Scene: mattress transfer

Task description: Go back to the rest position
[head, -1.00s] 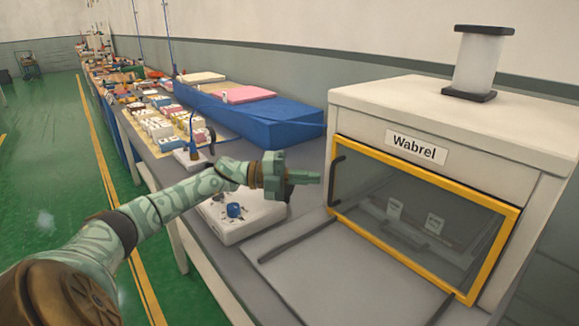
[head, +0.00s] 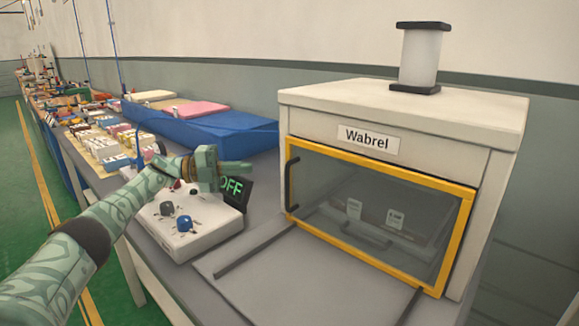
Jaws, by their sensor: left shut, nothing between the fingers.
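My left gripper (head: 236,170) is shut and empty. Small white labelled items show dimly behind the glass. My right gripper does not show.
A grey plate with rails (head: 290,275) lies in front of the machine. A blue mattress-like block (head: 200,127) and many small boxes (head: 95,140) fill the bench further back. A black-and-white cylinder (head: 420,58) stands on the machine. Green floor (head: 30,220) is free at the left.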

